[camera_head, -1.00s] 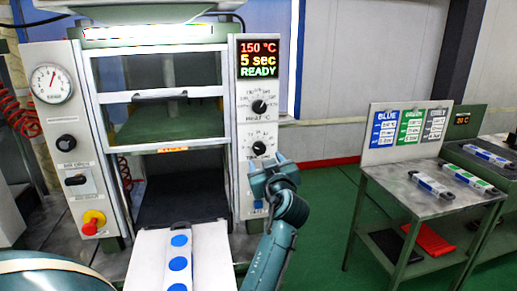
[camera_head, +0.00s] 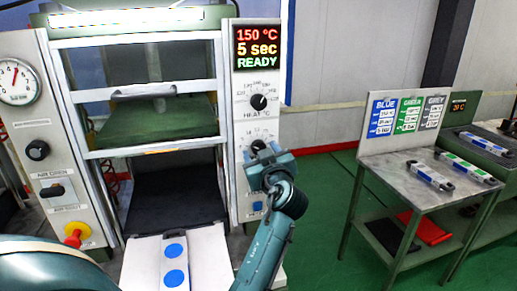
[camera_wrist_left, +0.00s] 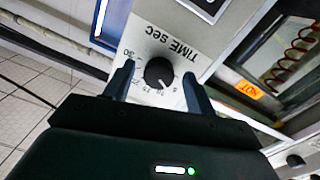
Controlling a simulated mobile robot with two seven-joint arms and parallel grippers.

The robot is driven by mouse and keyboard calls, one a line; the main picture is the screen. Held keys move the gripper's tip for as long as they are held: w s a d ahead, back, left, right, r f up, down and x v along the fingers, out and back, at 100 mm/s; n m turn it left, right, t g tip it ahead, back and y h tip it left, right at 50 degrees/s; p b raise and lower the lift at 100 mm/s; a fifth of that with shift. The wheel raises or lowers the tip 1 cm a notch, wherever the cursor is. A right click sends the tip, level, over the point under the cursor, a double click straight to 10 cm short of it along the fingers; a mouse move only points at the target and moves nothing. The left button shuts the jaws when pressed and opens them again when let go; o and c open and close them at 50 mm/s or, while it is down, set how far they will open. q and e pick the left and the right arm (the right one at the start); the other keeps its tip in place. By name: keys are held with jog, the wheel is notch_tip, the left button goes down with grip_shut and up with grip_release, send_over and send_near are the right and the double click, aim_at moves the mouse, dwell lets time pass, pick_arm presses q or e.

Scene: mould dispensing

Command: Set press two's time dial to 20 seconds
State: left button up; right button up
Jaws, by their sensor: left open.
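The press's time dial is a black knob (camera_wrist_left: 158,72) on a white scale plate marked TIME sec in the left wrist view. Its white mark points near the low end of the scale. In the head view the time dial (camera_head: 258,146) is partly covered by my left gripper (camera_head: 267,160). My left gripper is open, with one finger on each side of the knob in the left wrist view (camera_wrist_left: 159,73). Whether the fingers touch it I cannot tell. The press display (camera_head: 257,48) reads 150 °C, 5 sec, READY. My right gripper is not in view.
The heat dial (camera_head: 259,102) sits just above the time dial. A blue button (camera_head: 257,207) is below. A white strip with blue discs (camera_head: 174,262) lies before the press opening. A side table (camera_head: 407,172) with a colour-chart board (camera_head: 405,116) stands at the right.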

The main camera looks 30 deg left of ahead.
pick_arm(q)
jog(key=shift+w, duration=0.1)
dwell(0.3)
jog(key=c, duration=1)
